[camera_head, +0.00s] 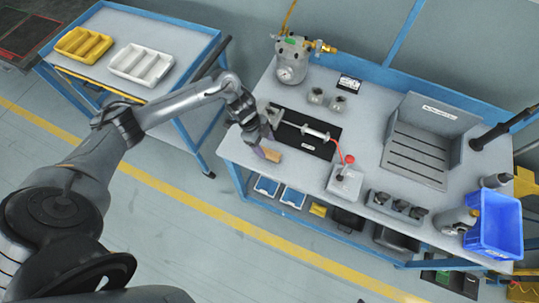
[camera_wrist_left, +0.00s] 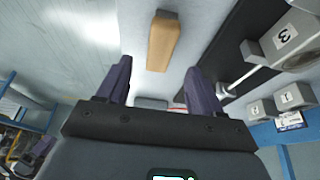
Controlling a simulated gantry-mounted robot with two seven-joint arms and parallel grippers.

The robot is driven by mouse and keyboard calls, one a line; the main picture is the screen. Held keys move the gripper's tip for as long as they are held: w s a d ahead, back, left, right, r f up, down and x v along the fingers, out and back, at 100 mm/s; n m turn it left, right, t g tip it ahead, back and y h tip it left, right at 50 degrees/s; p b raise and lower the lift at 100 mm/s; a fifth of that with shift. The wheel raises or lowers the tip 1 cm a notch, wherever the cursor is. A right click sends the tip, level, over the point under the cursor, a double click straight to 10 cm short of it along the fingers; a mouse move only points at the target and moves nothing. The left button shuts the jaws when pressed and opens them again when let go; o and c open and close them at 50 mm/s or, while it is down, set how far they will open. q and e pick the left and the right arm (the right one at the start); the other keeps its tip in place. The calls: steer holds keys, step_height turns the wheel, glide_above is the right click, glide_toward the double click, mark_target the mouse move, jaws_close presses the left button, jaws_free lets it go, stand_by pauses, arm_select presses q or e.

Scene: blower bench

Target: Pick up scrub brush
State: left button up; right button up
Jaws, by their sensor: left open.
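The scrub brush (camera_head: 268,154) lies on the bench's grey top near its front left edge, with its tan side showing. In the left wrist view the brush (camera_wrist_left: 162,42) is a tan block with a darker end, lying ahead of the fingers. My left gripper (camera_head: 262,143) is above and close beside the brush in the head view. In the left wrist view its two purple fingers (camera_wrist_left: 158,88) are spread apart with nothing between them. The brush looks clear of the fingers. My right gripper is not in view.
A black mat (camera_head: 306,135) with a metal tool lies just right of the brush. A grey box with a red knob (camera_head: 345,180), a pressure pot (camera_head: 292,62), a slotted tray (camera_head: 415,150) and a blue bin (camera_head: 495,228) stand on the bench. The bench's front edge is close.

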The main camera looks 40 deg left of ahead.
mark_target(269, 153)
arm_select(q)
steer(key=shift+b+x, duration=0.3)
steer(key=shift+x, duration=2.7)
steer(key=shift+s+a, duration=0.1)
steer(key=shift+a, duration=0.05)
steer(key=c, duration=1.1)
